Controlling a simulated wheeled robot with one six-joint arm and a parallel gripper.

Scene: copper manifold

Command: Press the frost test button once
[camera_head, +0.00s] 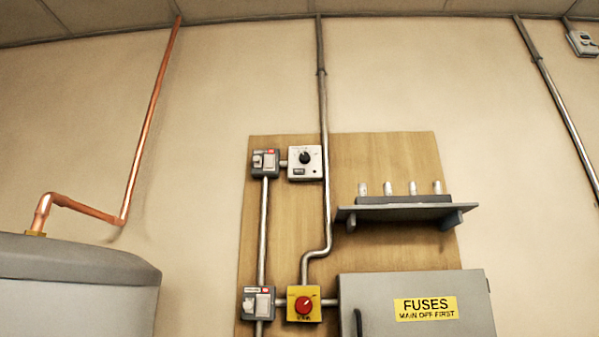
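A small white control box (316,172) with a round black knob (305,157) is mounted high on a wooden board. A small dark rectangle (299,171) shows below the knob; I cannot tell whether it is a button or a label. A grey switch unit (265,163) with a pale rocker and a red mark sits just left of the box, joined by a short conduit. No lettering that reads as frost test is legible, so I cannot tell which part is the frost test button. My gripper is not in view.
Below are another switch unit (258,303), a yellow box with a red knob (304,305) and a grey fuse cabinet (375,290). A shelf (400,212) with several small cylinders projects at right. A grey tank (75,262) with copper pipe (150,110) stands left.

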